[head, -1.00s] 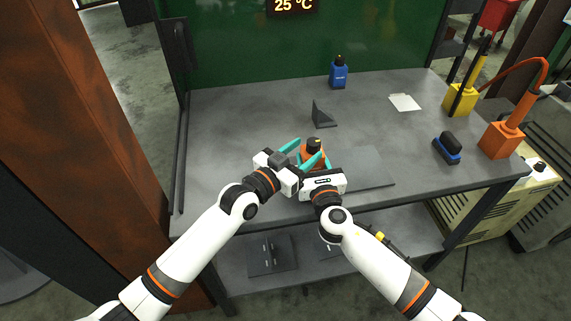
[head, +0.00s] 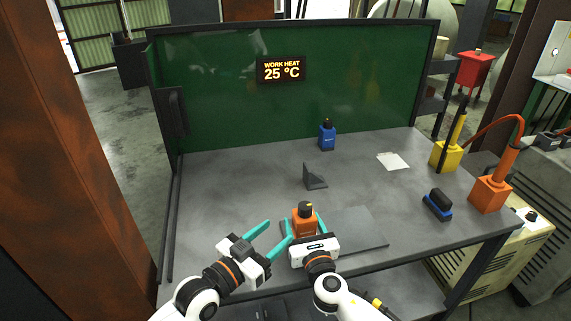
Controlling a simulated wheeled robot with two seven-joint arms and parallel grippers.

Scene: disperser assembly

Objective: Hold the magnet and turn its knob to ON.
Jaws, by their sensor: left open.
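The magnet (head: 304,225) is an orange block with a dark knob (head: 305,207) on top. It stands upright near the front middle of the workbench. My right gripper (head: 306,224) has its teal fingers on either side of the orange body and is shut on it. My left gripper (head: 279,231) is open and empty, to the left of the magnet, with its fingers pointing toward the upper right. The lower part of the magnet is partly hidden by my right gripper, and the knob's marking is too small to read.
A dark plate (head: 355,230) lies right of the magnet, and a dark angle bracket (head: 314,178) stands behind it. The left of the workbench (head: 225,190) is clear.

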